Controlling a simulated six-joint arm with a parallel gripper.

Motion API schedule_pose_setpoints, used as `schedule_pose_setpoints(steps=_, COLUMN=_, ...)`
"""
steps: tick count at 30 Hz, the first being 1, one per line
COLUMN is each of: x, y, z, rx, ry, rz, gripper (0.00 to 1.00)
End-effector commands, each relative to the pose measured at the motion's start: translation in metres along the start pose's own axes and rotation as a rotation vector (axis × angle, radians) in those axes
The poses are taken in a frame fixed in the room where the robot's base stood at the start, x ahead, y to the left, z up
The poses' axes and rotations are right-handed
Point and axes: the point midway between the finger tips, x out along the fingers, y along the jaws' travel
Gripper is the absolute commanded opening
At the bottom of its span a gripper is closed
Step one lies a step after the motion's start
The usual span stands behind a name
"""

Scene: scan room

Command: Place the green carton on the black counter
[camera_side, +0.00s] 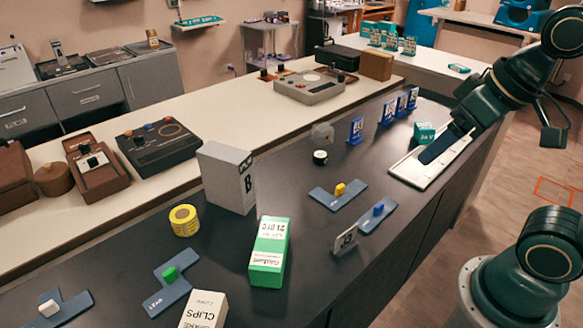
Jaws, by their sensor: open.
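A smaller teal-green box (424,132) with white print sits farther back at the right, right beside my gripper. My gripper (432,149) reaches in from the upper right, low over a white tray (402,170) on the counter. Its jaws are open. One dark finger shows clearly; the other is hard to make out. I cannot tell whether the gripper touches the small box.
A grey box marked B (227,177), a yellow tape roll (184,220), a white CLIPS box (203,310) and blue holders with coloured blocks (338,195) stand on the counter. Blue signs (356,130) line its back. Bare counter lies between them.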

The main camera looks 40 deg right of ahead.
Motion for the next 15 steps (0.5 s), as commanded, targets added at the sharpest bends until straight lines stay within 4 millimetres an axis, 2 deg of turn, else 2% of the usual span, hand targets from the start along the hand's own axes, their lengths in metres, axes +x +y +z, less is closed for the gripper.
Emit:
schedule_pose_setpoints(steps=6, x=-0.0024, y=0.0071, z=0.0138, rx=-0.041, ry=0.030, rz=0.020, gripper=0.82)
schedule_pose_setpoints(steps=9, x=-0.0023, y=0.0076, z=0.0148, rx=-0.045, ry=0.031, rz=0.022, gripper=0.82)
schedule_pose_setpoints(steps=10, x=-0.0023, y=0.0076, z=0.0148, rx=-0.045, ry=0.031, rz=0.022, gripper=0.85)
schedule_pose_setpoints(steps=15, x=-0.0023, y=0.0075, z=0.0145, rx=-0.044, ry=0.030, rz=0.021, gripper=0.85)
